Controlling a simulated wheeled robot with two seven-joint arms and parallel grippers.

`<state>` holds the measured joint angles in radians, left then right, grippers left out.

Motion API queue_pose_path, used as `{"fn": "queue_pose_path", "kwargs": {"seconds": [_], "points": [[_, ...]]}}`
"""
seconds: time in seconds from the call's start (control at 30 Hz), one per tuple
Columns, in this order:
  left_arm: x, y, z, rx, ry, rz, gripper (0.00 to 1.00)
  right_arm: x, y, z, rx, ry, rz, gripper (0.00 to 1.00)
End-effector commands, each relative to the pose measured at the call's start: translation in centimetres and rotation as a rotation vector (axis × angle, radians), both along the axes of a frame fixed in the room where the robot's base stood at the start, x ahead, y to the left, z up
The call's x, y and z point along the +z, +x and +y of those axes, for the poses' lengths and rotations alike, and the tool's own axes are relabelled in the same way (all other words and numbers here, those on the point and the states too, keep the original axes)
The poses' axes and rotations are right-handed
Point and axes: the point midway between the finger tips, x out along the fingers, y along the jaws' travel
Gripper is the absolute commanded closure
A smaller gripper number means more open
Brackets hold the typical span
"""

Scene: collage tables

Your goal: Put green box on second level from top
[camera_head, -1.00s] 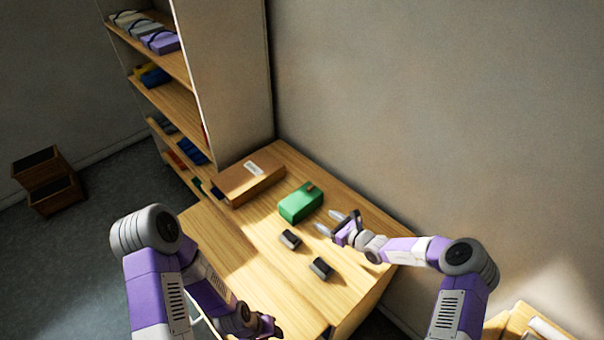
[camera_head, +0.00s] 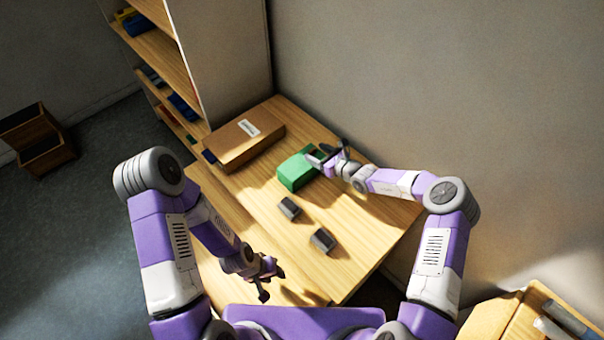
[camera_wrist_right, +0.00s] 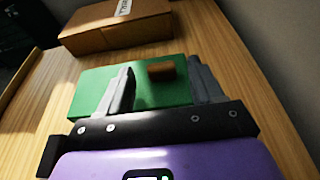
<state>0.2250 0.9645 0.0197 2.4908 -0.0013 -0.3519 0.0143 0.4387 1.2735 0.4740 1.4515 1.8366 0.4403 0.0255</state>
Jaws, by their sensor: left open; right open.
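The green box (camera_head: 294,172) lies on the wooden table near its middle. My right gripper (camera_head: 328,150) is open at the box's right end. In the right wrist view the green box (camera_wrist_right: 150,92) shows between and beyond the two open fingers (camera_wrist_right: 160,88), with a small brown patch on its top. I cannot tell whether the fingers touch it. My left gripper (camera_head: 268,284) is open and empty near the table's front left edge. The shelf unit (camera_head: 160,50) stands at the back left; its upper levels are cut off by the frame.
A brown cardboard box (camera_head: 235,150) with a white label lies behind the green box, near the shelf. Two small dark blocks (camera_head: 289,208) (camera_head: 322,241) sit in front of it. A wall borders the table's right side. Wooden crates (camera_head: 42,145) stand on the floor at left.

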Motion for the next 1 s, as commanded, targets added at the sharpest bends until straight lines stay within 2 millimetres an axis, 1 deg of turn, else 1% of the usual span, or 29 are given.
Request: {"fn": "queue_pose_path", "kwargs": {"seconds": [0.03,0.1,0.43,0.47,0.5,0.87,0.9,1.0], "points": [[-0.81,0.01,0.00,0.000,0.000,0.000,0.57,-0.49,0.35,0.40,0.001,0.000,0.000,0.34],[-1.14,0.01,0.00,0.000,0.000,0.000,0.57,-0.53,0.66,0.73,0.001,0.000,0.000,0.34],[-1.20,0.01,-0.01,0.000,0.000,0.000,0.57,-0.34,0.96,0.97,0.000,0.000,0.000,0.34],[-1.20,0.02,-0.01,0.000,0.000,0.000,0.57,-0.34,0.96,0.97,0.000,0.000,0.000,0.37],[-1.20,0.02,-0.01,0.000,0.000,0.000,0.57,-0.34,0.96,0.97,0.000,0.000,0.000,0.43],[-1.20,0.02,-0.01,0.000,0.000,0.000,0.57,-0.36,0.94,0.95,0.000,0.000,0.000,0.98],[-1.21,0.02,0.00,0.000,0.000,-0.001,0.57,-0.36,0.94,0.95,0.000,0.000,0.000,1.00],[-1.21,0.02,0.00,0.000,0.000,0.000,0.57,-0.31,0.95,0.97,0.000,0.001,-0.001,1.00]]}}
